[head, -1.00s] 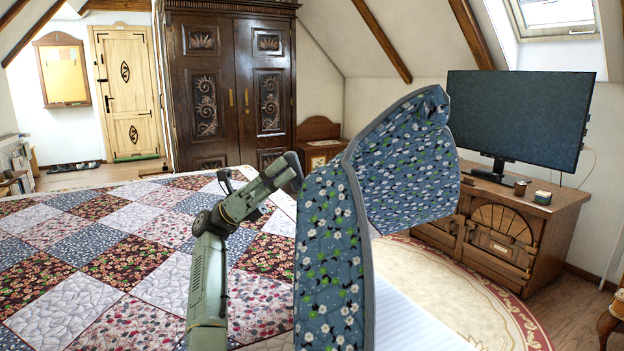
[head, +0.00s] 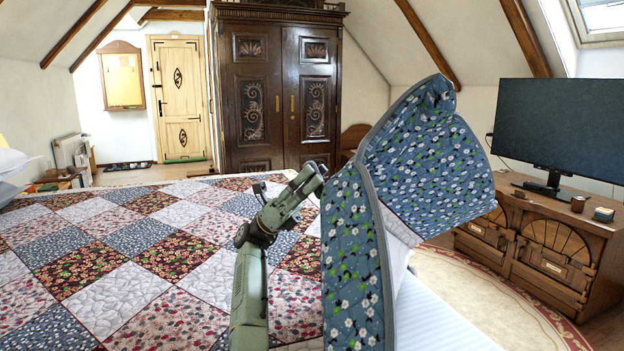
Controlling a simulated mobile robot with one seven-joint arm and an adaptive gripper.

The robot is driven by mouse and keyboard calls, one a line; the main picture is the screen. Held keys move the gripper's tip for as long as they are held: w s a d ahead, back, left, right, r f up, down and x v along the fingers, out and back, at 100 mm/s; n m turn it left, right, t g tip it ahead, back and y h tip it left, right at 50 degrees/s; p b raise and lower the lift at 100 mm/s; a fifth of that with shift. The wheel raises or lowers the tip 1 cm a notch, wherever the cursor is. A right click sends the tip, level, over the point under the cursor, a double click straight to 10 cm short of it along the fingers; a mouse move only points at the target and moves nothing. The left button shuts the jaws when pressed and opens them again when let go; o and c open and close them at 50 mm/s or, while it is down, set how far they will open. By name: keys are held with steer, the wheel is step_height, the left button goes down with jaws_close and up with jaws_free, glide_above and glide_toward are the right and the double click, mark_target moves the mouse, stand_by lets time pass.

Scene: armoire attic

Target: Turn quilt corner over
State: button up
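The patchwork quilt (head: 150,265) covers the bed in the head view. Its near right corner is lifted and folded, showing a blue floral face (head: 425,170) with a grey edge. One flap of it hangs down in front, and the raised tip stands highest at the upper right. White bedding (head: 440,315) shows below the lifted corner.
A wooden cabinet (head: 525,255) with a monitor (head: 560,125) stands at the right. A dark carved armoire (head: 280,95) stands behind the bed, beside a pale door (head: 182,100). A round rug (head: 530,335) lies on the floor between bed and cabinet.

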steer(key=shift+o, duration=1.2)
step_height(320, 180, up, 10)
steer(key=shift+r, duration=0.1)
